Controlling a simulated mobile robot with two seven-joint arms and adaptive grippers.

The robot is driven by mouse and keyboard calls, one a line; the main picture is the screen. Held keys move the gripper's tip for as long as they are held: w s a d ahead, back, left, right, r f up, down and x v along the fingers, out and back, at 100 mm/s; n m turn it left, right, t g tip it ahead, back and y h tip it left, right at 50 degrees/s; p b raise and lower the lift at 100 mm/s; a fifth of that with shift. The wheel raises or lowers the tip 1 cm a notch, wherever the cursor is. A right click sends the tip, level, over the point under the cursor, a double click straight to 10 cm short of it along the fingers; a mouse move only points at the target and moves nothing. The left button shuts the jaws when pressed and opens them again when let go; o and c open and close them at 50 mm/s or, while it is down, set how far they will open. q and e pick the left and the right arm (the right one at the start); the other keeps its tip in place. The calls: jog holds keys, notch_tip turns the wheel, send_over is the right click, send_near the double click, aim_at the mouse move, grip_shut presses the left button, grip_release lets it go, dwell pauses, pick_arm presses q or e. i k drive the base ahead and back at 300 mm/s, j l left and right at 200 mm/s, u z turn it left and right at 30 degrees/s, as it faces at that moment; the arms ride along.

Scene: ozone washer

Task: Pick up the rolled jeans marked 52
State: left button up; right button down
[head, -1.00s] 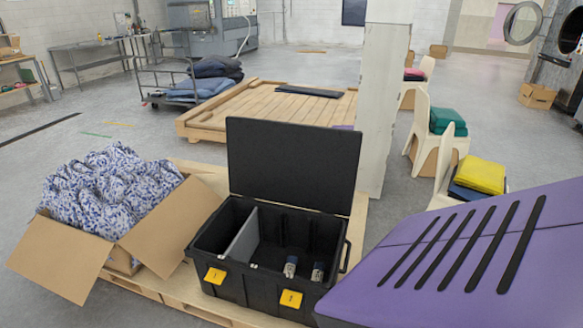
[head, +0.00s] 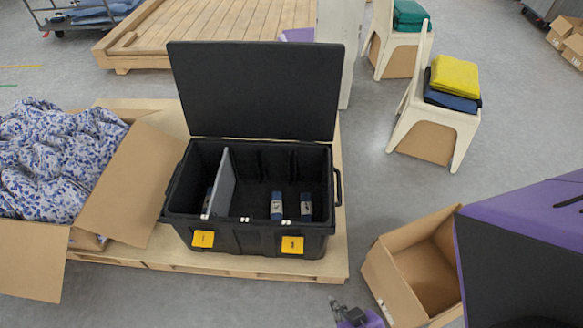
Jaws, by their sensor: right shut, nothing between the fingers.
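Two blue rolls with pale labels stand in the right compartment of a black bin (head: 262,237): one roll (head: 277,205) left of the other roll (head: 306,206). Part of another blue roll (head: 208,198) shows in the left compartment, mostly hidden by the grey divider (head: 220,182). The label marks are too small to read, so I cannot tell which roll is 52. My right gripper (head: 338,305) is shut and empty at the bottom edge, in front of the bin and apart from it. My left gripper is out of view.
The bin's lid (head: 255,90) stands open on a wooden pallet (head: 190,258). A carton of patterned cloth (head: 50,160) is at left, an open empty carton (head: 420,265) at right. Chairs with folded cloths (head: 455,78) stand behind at right. Clear floor lies between.

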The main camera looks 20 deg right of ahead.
aim_at(276, 197)
jog(key=i+z, duration=0.1)
jog(key=i+u, duration=0.1)
jog(key=u, duration=0.15)
jog(key=i+l+z, duration=0.15)
jog(key=z, duration=0.2)
jog(key=i+l+z, duration=0.1)
jog(key=i+z, duration=0.4)
jog(key=z, duration=0.15)
